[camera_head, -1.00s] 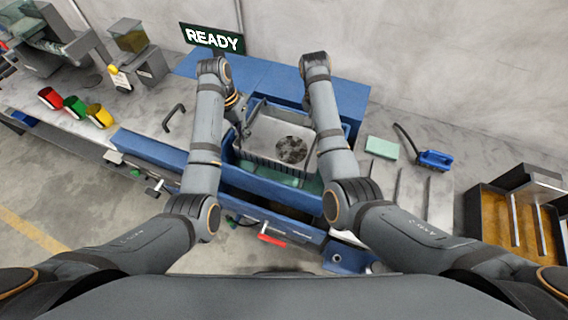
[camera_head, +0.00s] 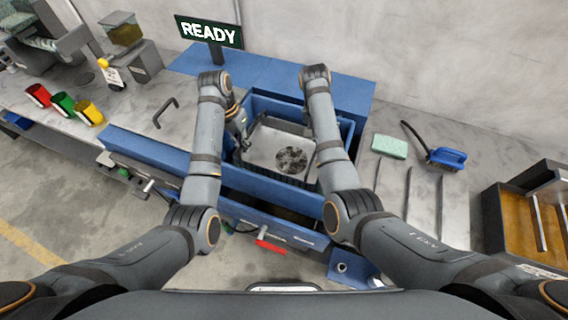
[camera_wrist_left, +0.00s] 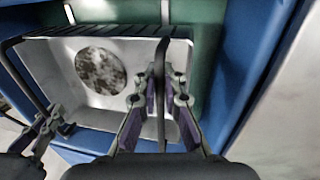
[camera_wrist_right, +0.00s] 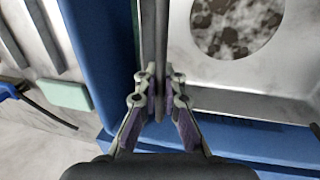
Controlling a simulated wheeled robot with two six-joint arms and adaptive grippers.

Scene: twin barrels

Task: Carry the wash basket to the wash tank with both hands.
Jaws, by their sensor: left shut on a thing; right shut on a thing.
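The wash basket (camera_head: 270,152) is a grey metal tray with a dark speckled round patch on its floor. It sits inside or just over the blue wash tank (camera_head: 343,128), between my arms; whether it rests on the bottom I cannot tell. My left gripper (camera_wrist_left: 160,92) is shut on the dark bar handle at one end of the basket. My right gripper (camera_wrist_right: 161,88) is shut on the handle at the other end. In the head view my left gripper (camera_head: 240,125) shows partly, and my right gripper is hidden behind its arm.
Blue tank walls stand close around the basket. A green sponge (camera_head: 389,146) and a blue brush (camera_head: 446,158) lie on the bench to the right. A READY sign (camera_head: 209,33) stands behind.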

